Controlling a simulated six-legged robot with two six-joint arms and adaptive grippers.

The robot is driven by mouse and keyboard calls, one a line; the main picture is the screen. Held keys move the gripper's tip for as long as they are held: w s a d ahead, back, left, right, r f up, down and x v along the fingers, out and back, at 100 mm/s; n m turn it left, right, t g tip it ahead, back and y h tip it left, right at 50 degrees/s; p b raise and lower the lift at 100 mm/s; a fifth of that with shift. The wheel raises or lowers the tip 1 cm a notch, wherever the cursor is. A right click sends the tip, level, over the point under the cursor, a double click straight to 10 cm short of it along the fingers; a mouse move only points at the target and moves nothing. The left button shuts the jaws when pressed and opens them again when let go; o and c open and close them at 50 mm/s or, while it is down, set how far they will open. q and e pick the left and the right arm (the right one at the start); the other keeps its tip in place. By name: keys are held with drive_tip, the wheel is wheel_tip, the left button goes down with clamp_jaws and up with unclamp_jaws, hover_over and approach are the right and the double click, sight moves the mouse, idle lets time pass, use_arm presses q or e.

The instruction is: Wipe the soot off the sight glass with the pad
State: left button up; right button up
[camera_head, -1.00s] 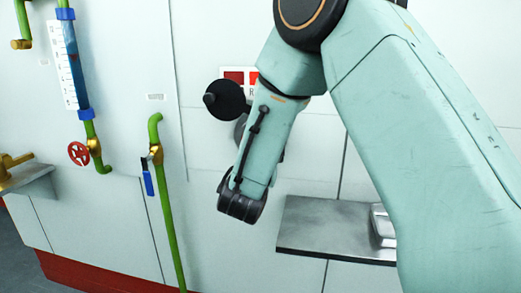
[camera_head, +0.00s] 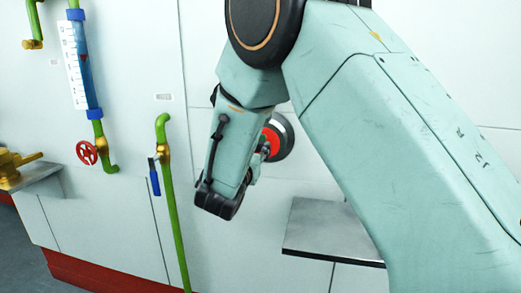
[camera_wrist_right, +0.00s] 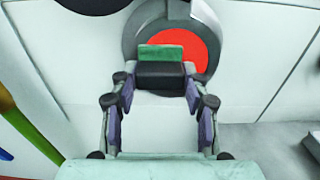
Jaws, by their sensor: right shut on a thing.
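The sight glass (camera_head: 272,143) is a round red disc in a grey ring on the white wall, partly behind my right arm in the head view. In the right wrist view its red face (camera_wrist_right: 185,45) lies straight ahead. I see no clear dark soot on the part that shows. My right gripper (camera_wrist_right: 160,80) is shut on the pad (camera_wrist_right: 161,54), a black block with a green top. The pad covers the lower middle of the glass in that view. I cannot tell whether it touches the glass. My left gripper is not in view.
A metal shelf (camera_head: 325,236) juts from the wall below and right of the glass. A green pipe (camera_head: 170,215) with a blue-handled valve stands left. Further left are a gauge tube (camera_head: 77,62) and a red handwheel (camera_head: 87,152). A dark round part (camera_wrist_right: 92,3) shows at upper left.

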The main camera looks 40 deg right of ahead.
drive_tip(key=shift+w+a, duration=0.6)
drive_tip(key=v, duration=0.6)
drive_tip(key=shift+p, duration=0.35)
